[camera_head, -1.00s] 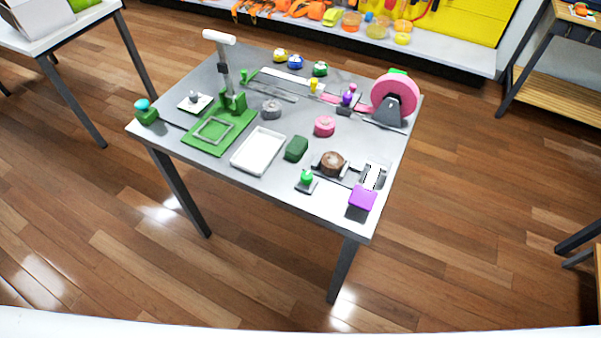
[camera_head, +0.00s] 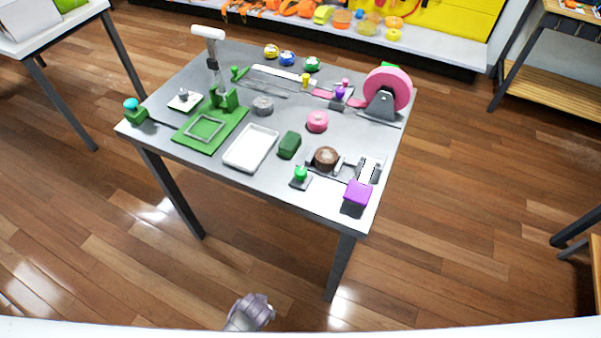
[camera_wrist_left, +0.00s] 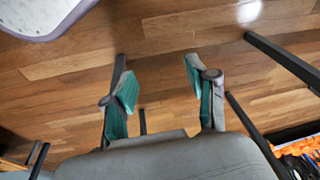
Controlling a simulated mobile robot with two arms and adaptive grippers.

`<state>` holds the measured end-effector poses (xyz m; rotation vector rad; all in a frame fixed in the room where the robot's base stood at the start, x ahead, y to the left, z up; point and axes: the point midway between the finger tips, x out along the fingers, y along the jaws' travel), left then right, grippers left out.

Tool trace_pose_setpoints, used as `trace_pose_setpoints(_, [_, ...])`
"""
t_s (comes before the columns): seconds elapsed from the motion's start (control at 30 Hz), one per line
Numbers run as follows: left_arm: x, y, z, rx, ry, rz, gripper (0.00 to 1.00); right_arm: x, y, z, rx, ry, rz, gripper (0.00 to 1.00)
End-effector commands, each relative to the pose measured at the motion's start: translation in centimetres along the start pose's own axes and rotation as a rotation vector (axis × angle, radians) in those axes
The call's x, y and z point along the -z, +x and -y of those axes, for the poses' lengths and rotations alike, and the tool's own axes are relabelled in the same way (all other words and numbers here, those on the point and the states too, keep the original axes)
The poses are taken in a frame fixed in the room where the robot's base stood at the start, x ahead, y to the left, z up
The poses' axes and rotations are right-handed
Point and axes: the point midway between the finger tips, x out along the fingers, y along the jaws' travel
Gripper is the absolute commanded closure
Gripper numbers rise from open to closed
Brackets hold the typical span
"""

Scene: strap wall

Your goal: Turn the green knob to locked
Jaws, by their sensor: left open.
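A small green knob (camera_head: 300,173) stands on a dark base plate near the front right of the grey table, left of a brown roll. Its lock state is too small to read. Another knob, teal on a green block (camera_head: 136,113), sits at the table's left corner. In the left wrist view my left gripper (camera_wrist_left: 157,75) is open, with nothing between its teal-padded fingers and floor behind them. The green knob does not show in that view. A grey part of my arm shows at the bottom of the head view, below the table and apart from it. My right gripper is not in view.
The table (camera_head: 180,75) also holds a green press (camera_head: 222,98), a white tray (camera_head: 251,147), a dark green block (camera_head: 289,145), a brown roll (camera_head: 326,157), a purple block (camera_head: 357,192) and a large pink wheel (camera_head: 388,90). Floor is clear in front.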

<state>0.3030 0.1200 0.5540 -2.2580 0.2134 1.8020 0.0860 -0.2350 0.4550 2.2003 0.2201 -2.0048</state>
Motion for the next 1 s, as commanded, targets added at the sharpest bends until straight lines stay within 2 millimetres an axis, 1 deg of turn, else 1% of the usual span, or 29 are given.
trace_pose_setpoints(0.03, [5.3,-2.3,-1.2,0.034,-0.004,-0.06,0.43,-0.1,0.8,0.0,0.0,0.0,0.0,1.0])
trace_pose_setpoints(0.07, [7.8,-4.0,-1.7,0.061,-0.013,-0.088,0.43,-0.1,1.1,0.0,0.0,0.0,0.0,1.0])
trace_pose_setpoints(0.1, [10.7,-6.4,-2.3,0.095,-0.034,-0.126,0.43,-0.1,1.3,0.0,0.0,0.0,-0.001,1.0])
trace_pose_setpoints(0.17, [14.2,-10.1,-3.1,0.139,-0.075,-0.185,0.43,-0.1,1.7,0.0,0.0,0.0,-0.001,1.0])
trace_pose_setpoints(0.2, [15.9,-12.5,-3.6,0.164,-0.105,-0.223,0.43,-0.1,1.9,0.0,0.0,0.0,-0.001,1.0])
trace_pose_setpoints(0.27, [17.9,-15.8,-4.1,0.195,-0.154,-0.276,0.43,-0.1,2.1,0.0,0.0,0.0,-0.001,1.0])
trace_pose_setpoints(0.3, [18.9,-17.9,-4.4,0.21,-0.187,-0.311,0.43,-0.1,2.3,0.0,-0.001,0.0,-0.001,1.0])
trace_pose_setpoints(0.37, [20.0,-20.8,-4.8,0.227,-0.237,-0.358,0.43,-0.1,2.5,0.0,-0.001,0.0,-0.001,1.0])
trace_pose_setpoints(0.4, [20.5,-22.5,-5.0,0.237,-0.269,-0.387,0.43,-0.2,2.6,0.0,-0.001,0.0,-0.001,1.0])
trace_pose_setpoints(0.5, [21.2,-26.6,-5.3,0.248,-0.352,-0.453,0.43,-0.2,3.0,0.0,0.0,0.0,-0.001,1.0])
trace_pose_setpoints(0.57, [21.5,-28.8,-5.5,0.251,-0.402,-0.492,0.43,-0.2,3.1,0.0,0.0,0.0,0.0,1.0])
trace_pose_setpoints(0.6, [22.3,-29.4,-5.9,0.273,-0.411,-0.536,0.43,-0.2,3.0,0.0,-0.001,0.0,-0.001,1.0])
trace_pose_setpoints(0.8, [24.8,-33.4,-7.3,0.322,-0.494,-0.753,0.43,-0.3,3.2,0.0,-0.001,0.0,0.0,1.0])
trace_pose_setpoints(0.9, [25.5,-35.0,-7.8,0.33,-0.531,-0.846,0.43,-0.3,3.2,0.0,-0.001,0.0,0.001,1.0])
trace_pose_setpoints(1.0, [25.9,-35.8,-7.9,0.335,-0.552,-0.9,0.43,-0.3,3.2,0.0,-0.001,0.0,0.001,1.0])
